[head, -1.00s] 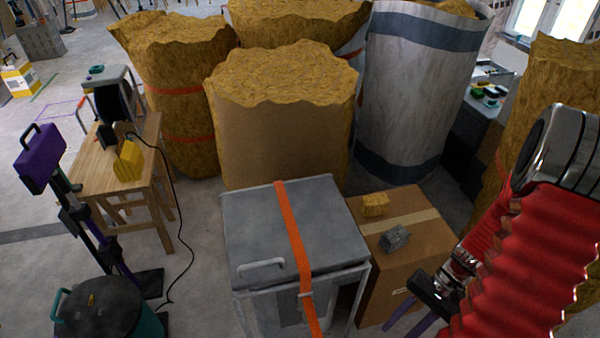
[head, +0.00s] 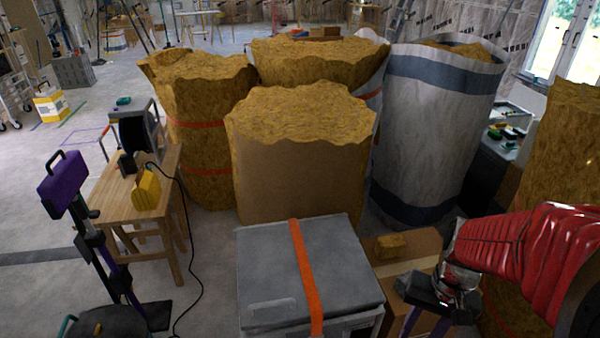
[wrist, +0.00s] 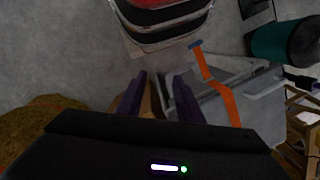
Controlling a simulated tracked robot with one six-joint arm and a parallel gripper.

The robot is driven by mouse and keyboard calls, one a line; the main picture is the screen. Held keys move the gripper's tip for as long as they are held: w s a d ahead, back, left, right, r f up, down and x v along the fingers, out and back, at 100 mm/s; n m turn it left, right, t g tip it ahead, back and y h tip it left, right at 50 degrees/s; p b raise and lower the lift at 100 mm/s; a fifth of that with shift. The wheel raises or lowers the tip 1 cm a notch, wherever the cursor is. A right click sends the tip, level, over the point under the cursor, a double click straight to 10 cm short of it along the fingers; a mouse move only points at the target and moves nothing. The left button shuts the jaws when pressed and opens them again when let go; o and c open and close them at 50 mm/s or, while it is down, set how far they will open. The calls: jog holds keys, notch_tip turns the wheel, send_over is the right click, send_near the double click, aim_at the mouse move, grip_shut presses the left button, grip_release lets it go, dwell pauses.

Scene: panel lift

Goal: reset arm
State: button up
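My red arm reaches in from the right in the head view. My gripper (head: 425,322) hangs over the cardboard box (head: 395,250), at the right of the grey lidded case. In the wrist view my gripper (wrist: 160,98) shows two purple fingers set apart, with nothing seen held between them. The cardboard box is partly hidden by my gripper and arm.
The grey case (head: 270,265) with an orange strap (head: 305,275) stands close to my gripper. A yellow wool chunk (head: 390,245) lies on the cardboard box. Tall insulation rolls (head: 300,160) stand behind.

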jog(key=a+r+n+t, duration=0.2)
jog(key=a+r, duration=0.3)
jog(key=r, duration=0.3)
jog(key=a+r+n+t+h, duration=0.1)
jog(key=a+r+n+t, duration=0.2)
jog(key=r, duration=0.5)
jog(key=shift+s+a+r+t, duration=0.15)
jog(key=shift+a+r+t, duration=0.25)
jog(key=shift+a+t, duration=0.6)
jog(key=shift+a, duration=0.15)
dwell(1.0)
